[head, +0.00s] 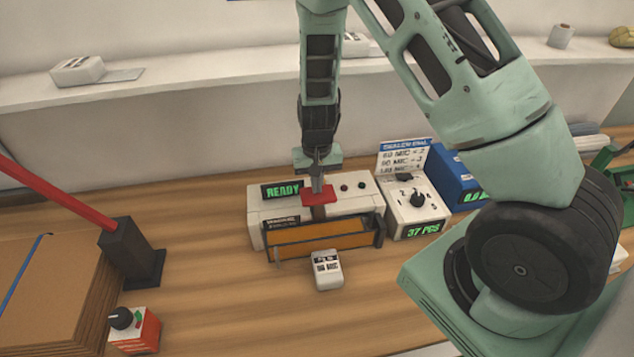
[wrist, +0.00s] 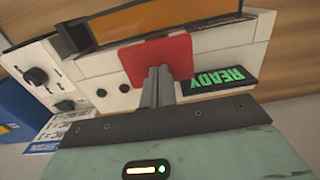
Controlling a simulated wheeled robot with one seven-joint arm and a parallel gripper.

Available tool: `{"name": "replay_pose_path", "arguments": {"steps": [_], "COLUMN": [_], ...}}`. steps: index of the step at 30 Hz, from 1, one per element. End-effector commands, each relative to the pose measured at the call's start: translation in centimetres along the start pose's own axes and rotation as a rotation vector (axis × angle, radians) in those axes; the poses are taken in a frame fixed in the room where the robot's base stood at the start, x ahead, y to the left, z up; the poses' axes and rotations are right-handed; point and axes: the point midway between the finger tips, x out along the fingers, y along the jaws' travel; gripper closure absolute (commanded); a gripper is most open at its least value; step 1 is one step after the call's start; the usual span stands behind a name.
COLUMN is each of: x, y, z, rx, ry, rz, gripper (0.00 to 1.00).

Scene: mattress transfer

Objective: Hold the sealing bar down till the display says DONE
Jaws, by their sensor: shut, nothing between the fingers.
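The sealer (head: 345,205) is a white box on the wooden bench, with an orange strip (head: 325,236) along its front behind a dark bar. Its red press pad (head: 319,195), on the sealing bar, sits at the top middle and also shows in the wrist view (wrist: 150,55). The display (head: 283,191) reads READY in green; it appears upside down in the wrist view (wrist: 217,80). My gripper (head: 317,188) is shut and empty, pointing down at the red pad. Its fingertips (wrist: 158,75) overlap the pad's edge in the wrist view; I cannot tell whether they touch it.
A small white labelled block (head: 327,270) stands in front of the sealer. A white dial box (head: 417,211) reading 37 PCS and a blue box (head: 457,180) stand at its right. A red-handled dark post (head: 131,253), cardboard stack (head: 50,290) and orange-red dial box (head: 135,331) are at left.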

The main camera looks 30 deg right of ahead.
Motion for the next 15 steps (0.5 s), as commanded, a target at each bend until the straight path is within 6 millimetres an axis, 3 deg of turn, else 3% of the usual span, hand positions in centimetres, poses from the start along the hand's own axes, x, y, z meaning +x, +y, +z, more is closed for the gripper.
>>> {"name": "replay_pose_path", "arguments": {"steps": [9, 15], "x": [3.6, 3.7], "y": [0.1, 0.1], "z": [0.0, 0.1], "rx": [0.001, 0.001], "ry": [-0.002, -0.002], "rz": [0.001, 0.002], "gripper": [1.00, 1.00]}}
